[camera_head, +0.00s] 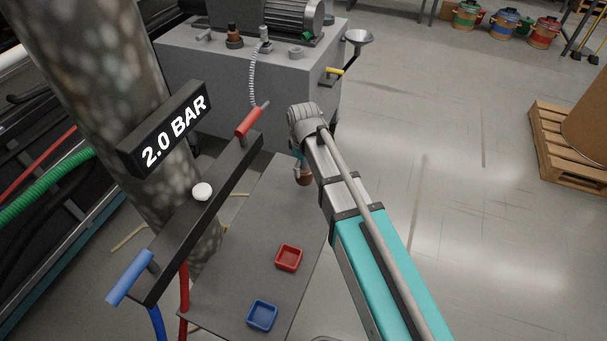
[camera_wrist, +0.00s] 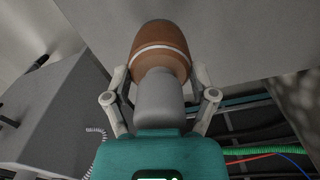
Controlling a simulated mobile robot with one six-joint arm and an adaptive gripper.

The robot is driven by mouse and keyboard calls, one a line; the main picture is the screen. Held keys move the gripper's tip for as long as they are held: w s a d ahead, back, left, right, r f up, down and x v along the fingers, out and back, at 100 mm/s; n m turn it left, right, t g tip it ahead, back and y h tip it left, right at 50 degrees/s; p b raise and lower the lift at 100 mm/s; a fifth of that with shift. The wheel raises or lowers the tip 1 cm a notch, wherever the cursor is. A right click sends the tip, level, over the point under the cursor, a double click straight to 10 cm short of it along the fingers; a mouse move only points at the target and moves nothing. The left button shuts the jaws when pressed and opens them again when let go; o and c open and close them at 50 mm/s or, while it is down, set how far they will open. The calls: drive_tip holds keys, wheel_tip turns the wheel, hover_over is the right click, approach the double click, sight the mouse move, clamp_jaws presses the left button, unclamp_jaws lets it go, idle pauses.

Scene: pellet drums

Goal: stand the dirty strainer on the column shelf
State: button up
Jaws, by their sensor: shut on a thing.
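My gripper (camera_wrist: 159,74) is shut on a brown, rounded thing with a pale ring, which I take for the dirty strainer (camera_wrist: 160,38). In the head view the strainer's brown end (camera_head: 304,179) shows just left of my arm, over or beside the far right part of the grey column shelf (camera_head: 238,235). My arm hides most of my gripper there. I cannot tell whether the strainer touches the shelf. The shelf carries a red tray (camera_head: 289,258) and a blue tray (camera_head: 262,316); its far part looks bare.
A bar with a red handle (camera_head: 248,122) and a blue handle (camera_head: 130,277) crosses the column (camera_head: 105,90), below a "2.0 BAR" sign (camera_head: 172,132). A grey machine (camera_head: 215,85) stands behind the shelf. A pallet (camera_head: 560,150) is at right; the floor between is clear.

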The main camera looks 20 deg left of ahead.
sight(304, 174)
drive_tip(key=shift+w+a+f+b, duration=0.1)
drive_tip(key=shift+w+f+b, duration=0.2)
drive_tip(key=shift+f, duration=0.25)
drive_tip(key=shift+s+f+b, duration=0.1)
drive_tip(key=shift+f+b, duration=1.1)
drive_tip(key=shift+b, duration=0.05)
drive_tip(key=shift+f, duration=0.1)
drive_tip(key=o, duration=1.1)
drive_tip(key=shift+o, duration=0.2)
wheel_tip(304, 174, up, 12)
drive_tip(key=p, duration=1.2)
